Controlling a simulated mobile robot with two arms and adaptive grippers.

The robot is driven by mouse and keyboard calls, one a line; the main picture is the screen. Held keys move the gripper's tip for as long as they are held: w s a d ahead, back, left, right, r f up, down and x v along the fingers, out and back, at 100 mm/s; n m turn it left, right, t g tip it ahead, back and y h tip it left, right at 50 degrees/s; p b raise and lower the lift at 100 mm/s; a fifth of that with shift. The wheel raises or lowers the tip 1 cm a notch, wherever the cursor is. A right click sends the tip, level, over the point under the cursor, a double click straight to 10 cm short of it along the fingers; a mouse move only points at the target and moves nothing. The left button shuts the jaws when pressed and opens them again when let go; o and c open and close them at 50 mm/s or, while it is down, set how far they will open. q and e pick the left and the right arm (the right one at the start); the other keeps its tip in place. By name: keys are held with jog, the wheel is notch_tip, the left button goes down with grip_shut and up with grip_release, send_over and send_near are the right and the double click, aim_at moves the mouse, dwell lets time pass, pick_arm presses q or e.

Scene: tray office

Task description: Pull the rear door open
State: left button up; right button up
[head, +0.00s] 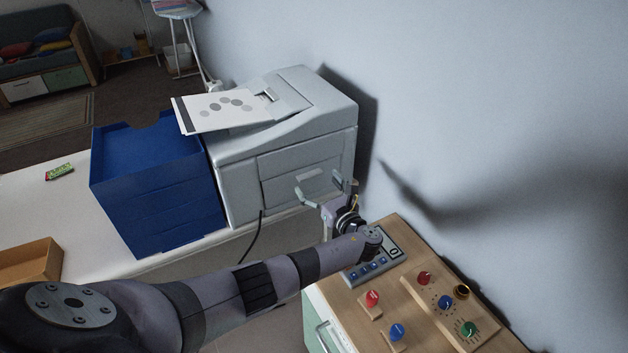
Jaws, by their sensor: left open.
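The grey printer (240,150) stands on the white table. Its rear door (285,182) is a rectangular panel on the side facing me and looks shut in its frame, with a small pale handle or recess near its middle. My left gripper (319,184) is open in front of the right part of this panel, with one finger to the left and one to the right. I cannot tell whether a finger touches the door. The gripper hides part of the panel's lower right. My right gripper is not in view.
A blue drawer stack (160,195) stands left of the printer. Printed paper (222,110) lies on the printer top. The wall is close on the right.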

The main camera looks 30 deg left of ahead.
aim_at(305, 184)
pick_arm(q)
jog(key=shift+x, duration=1.35)
jog(key=shift+c, duration=0.3)
jog(key=shift+f, duration=0.1)
jog(key=c, duration=1.6)
